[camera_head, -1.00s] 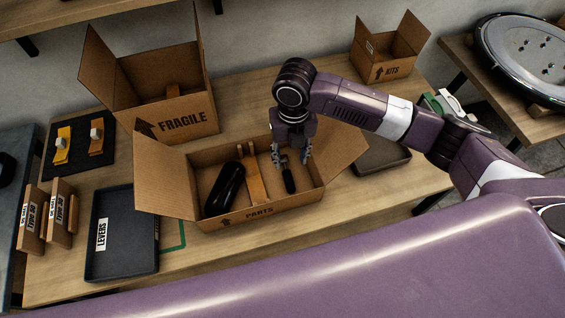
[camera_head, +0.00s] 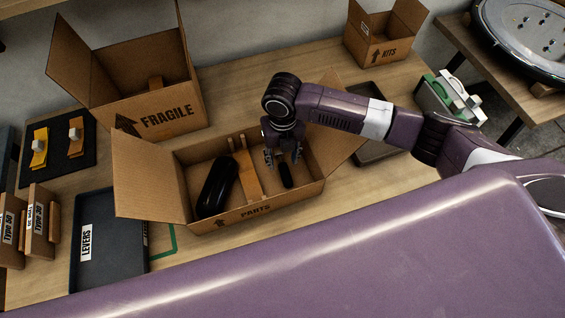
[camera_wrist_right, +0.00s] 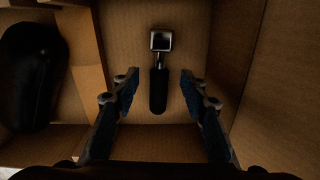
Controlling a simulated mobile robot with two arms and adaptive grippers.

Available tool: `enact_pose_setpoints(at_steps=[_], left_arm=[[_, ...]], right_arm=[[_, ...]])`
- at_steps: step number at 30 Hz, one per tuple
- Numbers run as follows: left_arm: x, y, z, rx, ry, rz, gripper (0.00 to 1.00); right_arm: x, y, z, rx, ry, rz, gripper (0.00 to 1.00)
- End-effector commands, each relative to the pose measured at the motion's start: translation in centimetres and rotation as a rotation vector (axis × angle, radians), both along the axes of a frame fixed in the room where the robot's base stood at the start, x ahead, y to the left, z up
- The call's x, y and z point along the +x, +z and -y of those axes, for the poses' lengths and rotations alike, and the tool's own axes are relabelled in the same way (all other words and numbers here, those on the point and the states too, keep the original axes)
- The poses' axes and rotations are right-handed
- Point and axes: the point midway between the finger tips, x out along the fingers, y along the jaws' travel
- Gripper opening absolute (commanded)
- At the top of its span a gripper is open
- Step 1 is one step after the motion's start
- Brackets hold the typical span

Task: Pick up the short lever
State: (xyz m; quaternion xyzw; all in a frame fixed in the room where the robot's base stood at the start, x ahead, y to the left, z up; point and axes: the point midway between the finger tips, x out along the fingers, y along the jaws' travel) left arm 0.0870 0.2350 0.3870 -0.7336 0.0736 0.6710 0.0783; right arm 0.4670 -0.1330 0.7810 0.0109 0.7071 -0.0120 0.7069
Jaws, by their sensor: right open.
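The short lever (camera_head: 286,176) lies in the right compartment of the PARTS box (camera_head: 262,211). In the right wrist view the lever (camera_wrist_right: 158,88) has a black handle and a square metal end, with the metal end farther away. My right gripper (camera_head: 283,157) points down into the box above the lever. In the right wrist view its open fingers (camera_wrist_right: 158,88) stand on either side of the handle, with gaps to both sides. They do not touch it. My left gripper is not in view.
The dark LEVERS tray (camera_head: 110,240) is at the left. The FRAGILE box (camera_head: 165,116) and KITS box (camera_head: 375,50) stand behind. The PARTS box's raised flaps flank the arm.

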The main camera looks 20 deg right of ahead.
Motion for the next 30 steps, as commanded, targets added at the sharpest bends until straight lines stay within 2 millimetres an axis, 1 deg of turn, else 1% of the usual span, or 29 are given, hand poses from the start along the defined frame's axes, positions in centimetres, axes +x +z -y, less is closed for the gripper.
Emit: enact_pose_setpoints(at_steps=[3, 6, 13, 24, 30], left_arm=[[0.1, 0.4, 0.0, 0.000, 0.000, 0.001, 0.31], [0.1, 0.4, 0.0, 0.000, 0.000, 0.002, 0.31], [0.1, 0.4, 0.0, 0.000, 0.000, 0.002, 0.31], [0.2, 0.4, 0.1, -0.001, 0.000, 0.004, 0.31], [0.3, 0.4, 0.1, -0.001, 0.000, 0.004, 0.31]], right_arm=[[-0.1, -1.6, 0.0, 0.000, 0.000, -0.001, 0.40], [0.0, -2.2, 0.0, 0.000, 0.000, 0.000, 0.40], [0.0, -2.3, 0.0, 0.000, 0.001, 0.002, 0.40], [0.0, -2.3, 0.0, 0.000, 0.001, 0.002, 0.00], [0.1, -2.2, 0.0, 0.001, 0.001, 0.003, 0.00]])
